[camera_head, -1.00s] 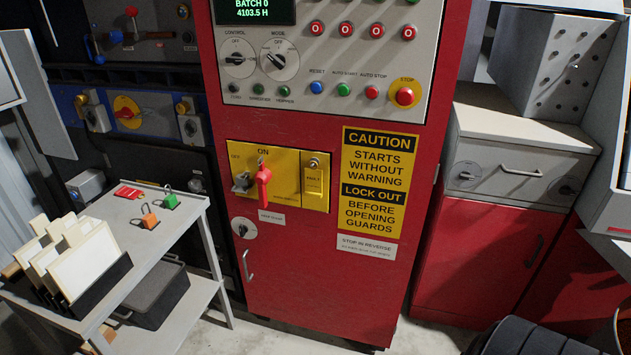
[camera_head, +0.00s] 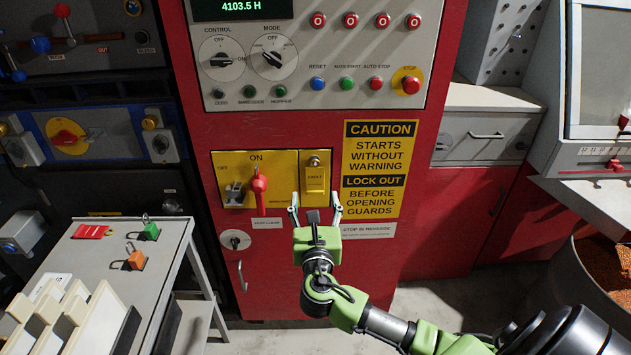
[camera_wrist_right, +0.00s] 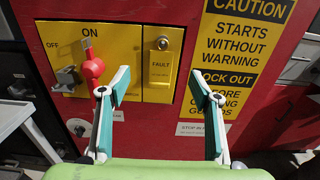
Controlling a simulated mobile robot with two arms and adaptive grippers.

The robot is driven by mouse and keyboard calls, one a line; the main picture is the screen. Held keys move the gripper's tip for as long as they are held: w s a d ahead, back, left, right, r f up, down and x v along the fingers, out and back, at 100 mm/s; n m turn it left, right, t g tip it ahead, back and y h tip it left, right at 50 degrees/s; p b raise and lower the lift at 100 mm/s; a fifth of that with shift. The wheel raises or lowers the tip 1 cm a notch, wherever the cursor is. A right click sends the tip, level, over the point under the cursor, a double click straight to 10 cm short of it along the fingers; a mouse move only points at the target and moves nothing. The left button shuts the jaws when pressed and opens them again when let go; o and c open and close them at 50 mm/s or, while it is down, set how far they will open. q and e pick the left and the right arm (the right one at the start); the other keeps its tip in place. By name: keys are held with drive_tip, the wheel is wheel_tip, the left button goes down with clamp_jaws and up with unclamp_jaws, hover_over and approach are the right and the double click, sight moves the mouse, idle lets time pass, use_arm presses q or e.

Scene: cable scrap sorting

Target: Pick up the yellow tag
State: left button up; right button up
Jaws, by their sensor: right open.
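A yellow tag (camera_head: 316,180) with "FAULT" printed on it hangs upright under a round silver fitting on the yellow switch panel (camera_head: 237,197) of the red cabinet. In the right wrist view the tag (camera_wrist_right: 161,68) is ahead, between the two fingers. My right gripper (camera_head: 313,204) is open and empty, just below and in front of the tag in the head view. In the wrist view, its fingers (camera_wrist_right: 159,84) stand on either side of the tag's line, apart from it. My left gripper is not in view.
A red switch handle (camera_head: 259,184) sticks out left of the tag, close to the left finger in the wrist view. A grey trolley (camera_head: 75,255) at the left carries a red tag, green and orange padlocks, and a card rack. A bin of orange-brown granules (camera_head: 605,262) stands at the right.

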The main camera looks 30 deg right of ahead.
approach(315, 169)
drive_tip(key=w, duration=0.3)
drive_tip(key=shift+w+d+p, duration=0.65)
drive_tip(key=shift+w+d, duration=1.3)
drive_tip(key=shift+d, duration=0.05)
drive_tip(key=c, duration=0.9)
